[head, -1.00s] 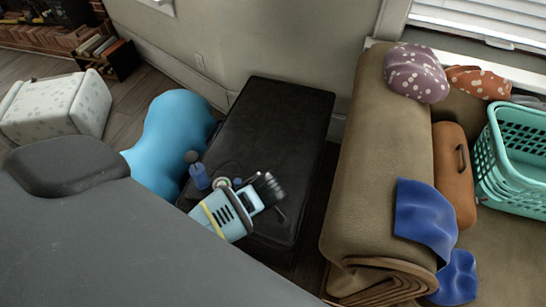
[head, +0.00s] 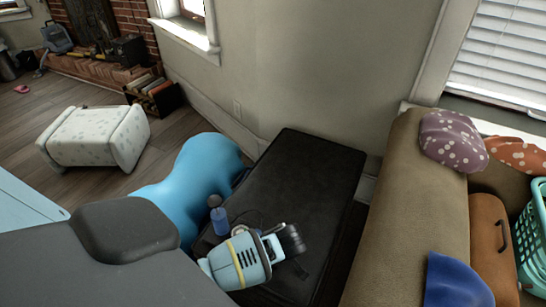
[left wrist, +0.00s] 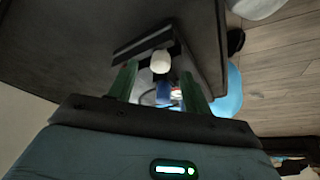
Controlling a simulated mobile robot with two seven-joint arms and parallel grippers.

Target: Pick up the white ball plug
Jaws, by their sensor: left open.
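The white ball plug (left wrist: 161,62) shows in the left wrist view as a small, round white thing in front of my left gripper. My left gripper (left wrist: 160,70) is open, with one green finger on each side of the ball in that picture. I cannot tell whether the ball is between the fingers or beyond them, and no contact is clear. In the head view my left gripper (head: 288,241) is low over the black bench (head: 305,165), at its near end. I cannot make out the ball for certain there. My right gripper is not in view.
A blue bottle (head: 220,222) stands on the bench, left of my gripper. A blue rounded seat (head: 195,175) is left of the bench, and a brown sofa (head: 402,205) is to the right. The bench's far part is clear.

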